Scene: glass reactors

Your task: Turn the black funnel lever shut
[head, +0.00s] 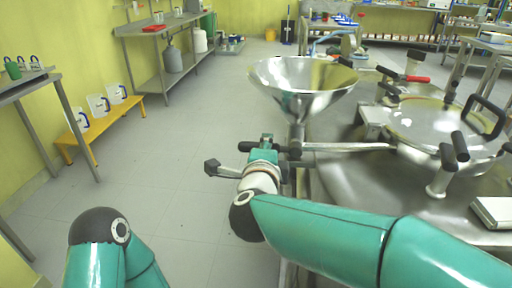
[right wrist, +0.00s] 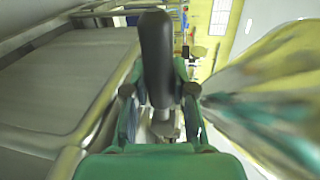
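The steel funnel (head: 303,88) stands upright at the near left edge of the reactor bench, with its spout below the cone. The black funnel lever (head: 247,146) sticks out to the left below the funnel. My right gripper (head: 264,148) reaches it from below. In the right wrist view the black lever (right wrist: 157,60) stands lengthwise between the two fingers of my right gripper (right wrist: 160,88). The fingers lie close against both its sides. My left gripper is not in view; only part of my left arm shows at bottom left.
A glass-lidded reactor vessel (head: 430,125) with black clamp handles stands right of the funnel, joined by a steel pipe (head: 345,147). A yellow bench (head: 75,148) with white jugs stands along the left wall. A steel table (head: 160,30) is behind it. The floor (head: 170,165) between is clear.

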